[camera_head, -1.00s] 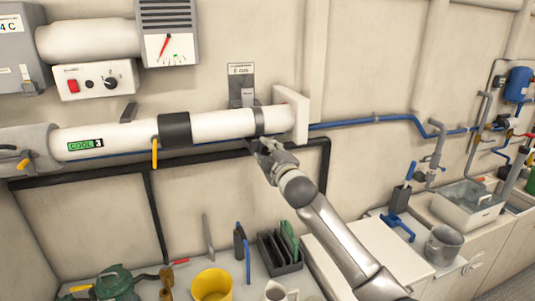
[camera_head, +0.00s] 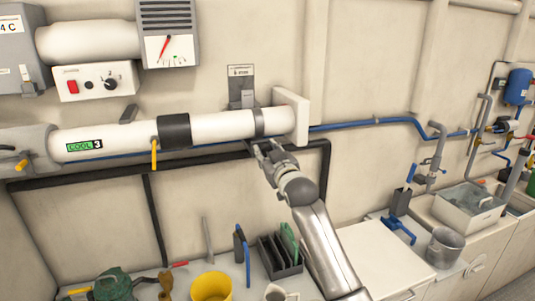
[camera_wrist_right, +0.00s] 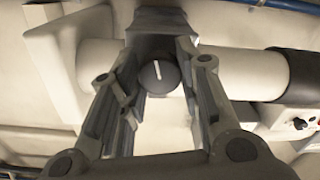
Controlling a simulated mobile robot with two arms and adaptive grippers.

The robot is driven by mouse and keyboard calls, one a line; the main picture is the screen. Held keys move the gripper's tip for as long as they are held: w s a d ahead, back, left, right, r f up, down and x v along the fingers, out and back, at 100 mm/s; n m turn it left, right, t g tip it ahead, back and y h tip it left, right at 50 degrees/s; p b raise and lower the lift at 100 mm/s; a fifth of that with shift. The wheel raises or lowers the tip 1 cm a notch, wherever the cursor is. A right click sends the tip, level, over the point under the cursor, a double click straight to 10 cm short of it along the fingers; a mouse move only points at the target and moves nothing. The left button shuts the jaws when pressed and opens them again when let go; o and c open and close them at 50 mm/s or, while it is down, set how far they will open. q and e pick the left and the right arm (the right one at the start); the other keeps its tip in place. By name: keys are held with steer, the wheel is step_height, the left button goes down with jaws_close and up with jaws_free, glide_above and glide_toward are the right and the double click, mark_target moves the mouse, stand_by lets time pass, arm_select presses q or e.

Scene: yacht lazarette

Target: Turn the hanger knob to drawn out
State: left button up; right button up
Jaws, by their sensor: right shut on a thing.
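The hanger knob (camera_wrist_right: 158,76) is a dark round knob with a white pointer line. In the right wrist view the line runs nearly upright, tilted slightly. My right gripper (camera_head: 266,150) is just below the white pipe at the hanger strap (camera_head: 259,122). Its fingers stand on both sides of the knob in the right wrist view and are shut on it. In the head view the gripper hides the knob. A grey plate with a small label (camera_head: 241,72) rises behind the pipe above it; its text is too small to read. My left gripper is not in view.
The white pipe (camera_head: 220,124) with a green COOL 3 label runs along the wall to a white block (camera_head: 298,118). A black rail (camera_head: 90,174) lies beneath it.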

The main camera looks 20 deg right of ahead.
steer(key=shift+m, duration=1.3)
steer(key=shift+f, duration=0.1)
steer(key=o, duration=1)
steer(key=s, duration=1.2)
steer(key=shift+d, duration=0.2)
